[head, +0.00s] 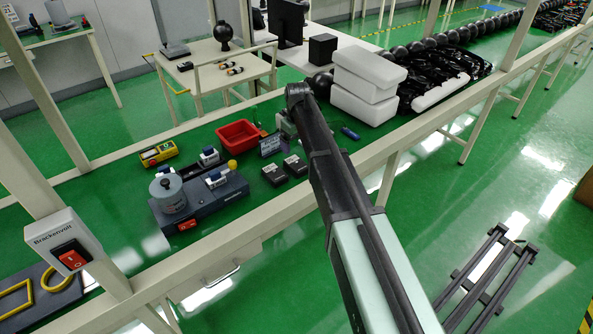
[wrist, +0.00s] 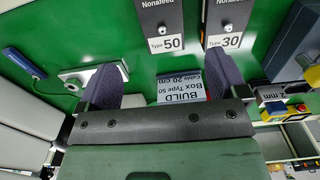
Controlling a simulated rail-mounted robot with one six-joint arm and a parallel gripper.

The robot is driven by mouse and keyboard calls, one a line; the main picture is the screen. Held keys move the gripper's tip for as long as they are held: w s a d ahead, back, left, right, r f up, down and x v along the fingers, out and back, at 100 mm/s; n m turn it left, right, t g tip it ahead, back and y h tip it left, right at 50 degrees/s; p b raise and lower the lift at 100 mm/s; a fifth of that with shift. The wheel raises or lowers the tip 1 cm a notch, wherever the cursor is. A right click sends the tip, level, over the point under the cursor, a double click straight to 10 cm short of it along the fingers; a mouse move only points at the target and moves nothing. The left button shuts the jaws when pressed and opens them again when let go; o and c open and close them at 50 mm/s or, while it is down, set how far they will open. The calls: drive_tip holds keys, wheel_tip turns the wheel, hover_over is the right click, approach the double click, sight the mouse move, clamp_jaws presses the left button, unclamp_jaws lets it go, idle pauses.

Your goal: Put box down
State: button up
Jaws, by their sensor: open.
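Two black boxes lie side by side on the green table. In the wrist view they are labelled Nonafeed Type 50 (wrist: 160,25) and Nonafeed Type 30 (wrist: 228,22). In the head view the boxes (head: 274,174) and (head: 295,165) lie left of my arm, flat and apart from it. My gripper (wrist: 165,80) is open, with its two dark fingers wide apart and no box between them. Its fingers are mostly hidden behind my arm in the head view. A small sign (wrist: 180,88) reading BUILD Box Type 50 Cable 20 cm shows beyond the gripper body, partly covered by it.
A red bin (head: 239,134) stands behind the boxes. A grey device (head: 200,203) with a cylinder is left of them. White blocks (head: 366,84) are stacked to the right. A blue tool (head: 350,133) lies near them.

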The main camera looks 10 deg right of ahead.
sight(297, 163)
wheel_tip(297, 163, down, 9)
drive_tip(key=b, duration=0.7)
drive_tip(key=shift+a+f+b, duration=0.15)
drive_tip(key=shift+f+b, duration=0.05)
drive_tip(key=shift+b, duration=0.15)
drive_tip(key=shift+r, duration=0.25)
drive_tip(key=c, duration=1.1)
drive_tip(key=shift+r+p, duration=0.15)
drive_tip(key=shift+p, duration=0.2)
wheel_tip(297, 163, up, 20)
drive_tip(key=p, duration=1.9)
drive_tip(key=shift+p, duration=0.4)
